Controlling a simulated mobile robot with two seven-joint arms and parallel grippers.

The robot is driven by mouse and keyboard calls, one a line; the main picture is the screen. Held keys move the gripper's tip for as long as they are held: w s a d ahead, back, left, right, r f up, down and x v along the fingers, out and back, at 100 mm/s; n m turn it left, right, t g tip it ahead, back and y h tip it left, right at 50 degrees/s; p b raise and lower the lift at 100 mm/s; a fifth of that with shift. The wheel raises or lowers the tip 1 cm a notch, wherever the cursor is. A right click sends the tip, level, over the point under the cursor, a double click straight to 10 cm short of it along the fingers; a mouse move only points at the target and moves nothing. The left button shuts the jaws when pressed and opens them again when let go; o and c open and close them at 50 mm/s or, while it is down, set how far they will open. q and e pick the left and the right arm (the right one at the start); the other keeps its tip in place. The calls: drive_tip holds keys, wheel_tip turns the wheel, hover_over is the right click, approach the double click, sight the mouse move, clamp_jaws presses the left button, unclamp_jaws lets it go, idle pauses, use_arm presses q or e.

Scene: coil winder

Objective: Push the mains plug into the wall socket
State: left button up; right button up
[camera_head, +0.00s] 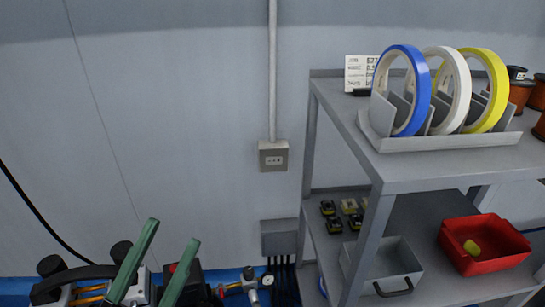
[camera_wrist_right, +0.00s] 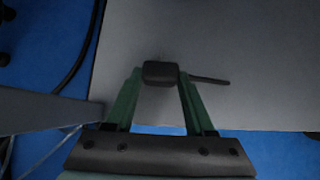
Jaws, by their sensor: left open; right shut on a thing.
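The wall socket (camera_head: 273,157) is a small grey box with a pale faceplate, fixed to the grey wall below a vertical conduit. My left gripper (camera_head: 172,232) is at the bottom left of the head view, its green fingers apart and empty, left of and below the socket. My right gripper (camera_wrist_right: 160,76) shows only in the right wrist view. Its green fingers are shut on a black block, which looks like the mains plug (camera_wrist_right: 160,71). A thin dark piece, perhaps its cable, sticks out to the right. The plug's pins are not visible.
A grey shelf unit (camera_head: 430,178) stands right of the socket, with tape rolls on top and a red bin (camera_head: 484,245) below. A grey box (camera_head: 279,238) is on the wall under the socket. The wall around the socket is clear. A blue floor (camera_wrist_right: 45,50) shows in the wrist view.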

drive_tip(key=shift+r+p, duration=2.2)
drive_tip(key=shift+r, duration=0.2)
